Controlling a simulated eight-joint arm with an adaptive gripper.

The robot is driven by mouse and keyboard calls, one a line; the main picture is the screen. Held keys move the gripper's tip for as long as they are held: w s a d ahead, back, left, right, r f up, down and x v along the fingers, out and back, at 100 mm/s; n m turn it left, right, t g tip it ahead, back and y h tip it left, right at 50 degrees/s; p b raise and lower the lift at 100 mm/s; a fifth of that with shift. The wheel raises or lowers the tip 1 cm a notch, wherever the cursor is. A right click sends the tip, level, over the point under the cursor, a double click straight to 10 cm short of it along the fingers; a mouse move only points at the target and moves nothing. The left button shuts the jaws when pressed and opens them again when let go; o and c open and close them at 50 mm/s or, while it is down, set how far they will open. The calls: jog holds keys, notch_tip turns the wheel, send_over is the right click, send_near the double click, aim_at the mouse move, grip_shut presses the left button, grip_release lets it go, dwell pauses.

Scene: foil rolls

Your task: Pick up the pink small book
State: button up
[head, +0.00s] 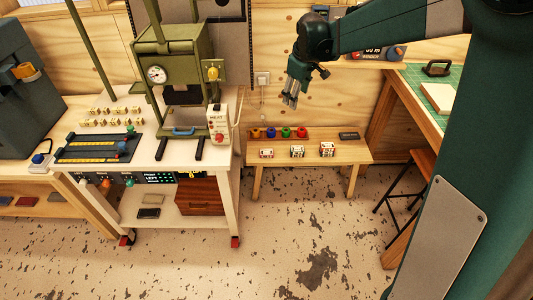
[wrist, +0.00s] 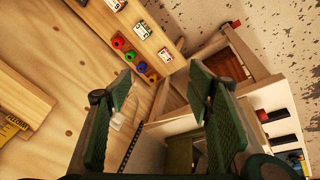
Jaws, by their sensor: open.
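No book shows as clearly pink. A small reddish flat book-like item (head: 27,201) lies on the low shelf at the far left of the head view. A small greyish flat item (head: 153,199) and a darker one (head: 148,213) lie on the cart's lower shelf; their true colour is hard to tell. My gripper (head: 290,94) is open and empty, in the air above the low wooden bench, well to the right of these items. In the wrist view, its two fingers (wrist: 160,75) are apart with nothing between them.
The low bench (head: 270,154) holds several coloured rolls (head: 279,132) and small boxes (head: 297,151). The green press (head: 178,65) and a white heat unit (head: 219,126) stand on the cart. A stool (head: 415,165) stands at right. The floor in front is clear.

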jog(key=w+a+f+n, duration=0.2)
jog(key=w+a+f, duration=0.1)
jog(key=w+f, duration=0.6)
jog(key=n+g, duration=0.3)
jog(key=n, duration=0.3)
send_over(267, 152)
jog(key=f, duration=3.5)
jog(key=shift+w+d+f, duration=0.15)
jog(key=shift+w+f, duration=0.05)
jog(key=shift+f, duration=0.45)
jog(key=shift+f+b, duration=0.4)
jog(key=shift+f, duration=0.9)
jog(key=shift+f+b, duration=0.95)
jog(key=shift+f, duration=1.65)
